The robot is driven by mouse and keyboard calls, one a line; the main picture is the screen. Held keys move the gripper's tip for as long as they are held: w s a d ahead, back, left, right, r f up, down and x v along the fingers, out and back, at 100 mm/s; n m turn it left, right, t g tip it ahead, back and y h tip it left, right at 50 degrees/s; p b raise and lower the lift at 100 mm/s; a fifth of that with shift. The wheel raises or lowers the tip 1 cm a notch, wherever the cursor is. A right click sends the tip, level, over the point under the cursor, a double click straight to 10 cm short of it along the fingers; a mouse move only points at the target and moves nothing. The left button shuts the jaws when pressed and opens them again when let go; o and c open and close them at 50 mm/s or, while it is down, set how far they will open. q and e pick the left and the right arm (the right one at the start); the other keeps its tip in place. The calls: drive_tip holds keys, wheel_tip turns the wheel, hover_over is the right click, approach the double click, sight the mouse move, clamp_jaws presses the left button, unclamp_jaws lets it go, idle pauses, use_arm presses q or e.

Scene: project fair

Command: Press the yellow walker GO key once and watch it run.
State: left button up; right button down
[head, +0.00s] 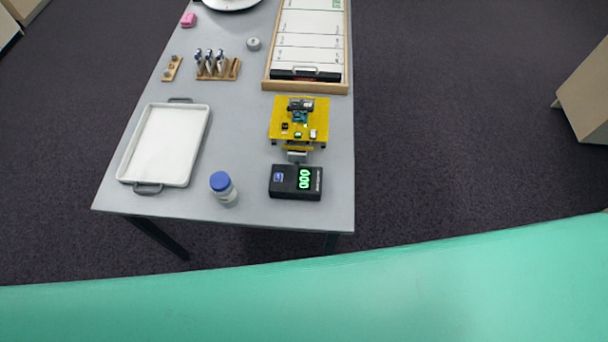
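The yellow walker (281,118) stands on the grey table, right of the middle, with dark and green parts on its top. Small keys or parts show on its top plate, but they are too small to tell which is the GO key. A grey piece (297,156) sticks out from its near side. In front of it lies a black box with a green display (284,181) that seems to read 000. Neither of my grippers is in the head view.
A white tray (165,145) and a blue-capped bottle (226,192) stand on the left of the table (262,215). Behind the walker is a wood-framed lane board (308,52). A wooden rack (217,69) holds several tools. A green surface crosses the front of the view.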

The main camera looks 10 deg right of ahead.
idle(0.3)
use_arm(q)
clamp_jaws()
idle(1.6)
drive_tip(key=shift+a, duration=0.1)
